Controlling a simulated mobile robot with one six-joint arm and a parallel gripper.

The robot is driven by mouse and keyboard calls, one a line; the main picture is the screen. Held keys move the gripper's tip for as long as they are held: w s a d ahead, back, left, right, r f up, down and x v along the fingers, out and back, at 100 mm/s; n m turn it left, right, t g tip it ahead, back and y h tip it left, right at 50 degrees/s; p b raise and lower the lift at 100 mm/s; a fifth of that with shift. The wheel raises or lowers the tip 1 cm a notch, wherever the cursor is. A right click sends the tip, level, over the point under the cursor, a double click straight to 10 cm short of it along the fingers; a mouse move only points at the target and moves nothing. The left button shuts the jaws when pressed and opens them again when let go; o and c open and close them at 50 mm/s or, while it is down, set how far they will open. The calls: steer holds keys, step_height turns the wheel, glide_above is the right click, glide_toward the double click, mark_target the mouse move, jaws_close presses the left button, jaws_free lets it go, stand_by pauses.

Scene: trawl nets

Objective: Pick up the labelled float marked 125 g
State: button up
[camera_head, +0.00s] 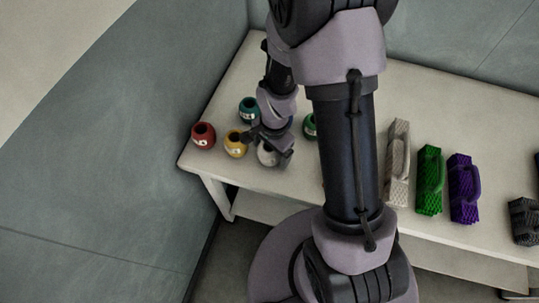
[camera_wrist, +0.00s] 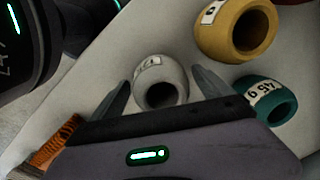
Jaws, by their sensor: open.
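A white float (camera_wrist: 161,82) with a dark round opening lies between the two spread fingers of my gripper (camera_wrist: 162,90) in the wrist view. The fingers are open, one on each side; I cannot tell whether they touch it. Its label is turned away and too small to read. In the head view the white float (camera_head: 267,156) is partly hidden by my gripper (camera_head: 268,146). A yellow float (camera_wrist: 237,28) has a partly cut-off label. A teal float (camera_wrist: 266,99) is marked 45 g. No label reading 125 g is legible.
A red float (camera_head: 203,136) stands near the table's left corner, and a green float (camera_head: 309,125) is partly behind my arm. White, green (camera_head: 430,180) and purple (camera_head: 464,188) handled mesh blocks stand to the right. An orange textured thing (camera_wrist: 52,146) shows at the wrist view's lower left.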

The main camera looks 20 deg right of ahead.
steer(key=shift+w+f, duration=0.1)
steer(key=shift+f, duration=0.3)
steer(key=shift+r, duration=0.15)
steer(key=shift+c, duration=0.9)
steer(key=c, duration=1.3)
